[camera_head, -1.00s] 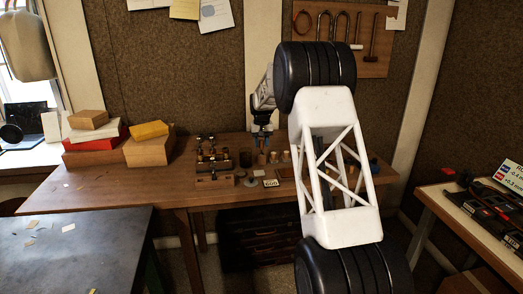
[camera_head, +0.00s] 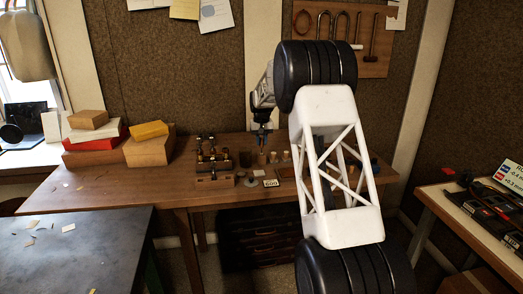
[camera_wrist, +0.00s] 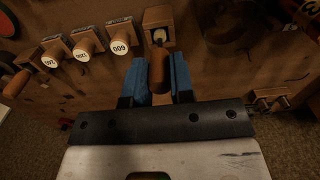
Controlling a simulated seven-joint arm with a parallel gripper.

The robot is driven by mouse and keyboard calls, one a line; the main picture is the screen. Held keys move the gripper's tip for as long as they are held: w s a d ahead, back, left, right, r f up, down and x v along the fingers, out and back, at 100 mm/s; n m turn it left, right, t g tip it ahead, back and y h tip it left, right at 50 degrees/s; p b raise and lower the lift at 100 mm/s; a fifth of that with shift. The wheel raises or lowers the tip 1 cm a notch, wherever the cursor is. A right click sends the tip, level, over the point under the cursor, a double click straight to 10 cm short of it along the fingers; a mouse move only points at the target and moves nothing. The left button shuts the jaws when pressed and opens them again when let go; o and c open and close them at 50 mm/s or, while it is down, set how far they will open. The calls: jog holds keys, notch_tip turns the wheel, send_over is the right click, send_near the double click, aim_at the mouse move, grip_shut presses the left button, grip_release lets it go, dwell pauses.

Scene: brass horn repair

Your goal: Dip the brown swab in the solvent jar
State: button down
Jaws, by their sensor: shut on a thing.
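My gripper (camera_wrist: 158,82) has blue fingertips, shut on a brown rounded piece (camera_wrist: 158,68), which I take to be the brown swab. In the head view my gripper (camera_head: 262,131) is above the back bench, and the swab (camera_head: 262,143) shows as a thin orange-brown stick pointing down below it. Its lower end is close above a small wooden block or holder (camera_head: 262,158); I cannot tell whether it is clear of it. A small dark container (camera_head: 246,159) stands just left of this; I cannot tell whether it is the solvent jar.
Wooden blocks with round pale labelled ends (camera_wrist: 120,47) stand left of the fingers in the wrist view. A "600" card (camera_head: 271,183) lies at the front. Boxes (camera_head: 148,150) are stacked farther left.

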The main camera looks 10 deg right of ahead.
jog(key=shift+r, duration=3.35)
jog(key=shift+a+r, duration=0.1)
jog(key=shift+r, duration=0.05)
jog(key=s+a+r, duration=0.1)
jog(key=a+r, duration=0.5)
jog(key=a, duration=0.1)
jog(key=shift+a, duration=0.15)
notch_tip(320, 180, down, 12)
jog(key=shift+r, duration=0.15)
jog(key=shift+f, duration=0.3)
dwell(2.7)
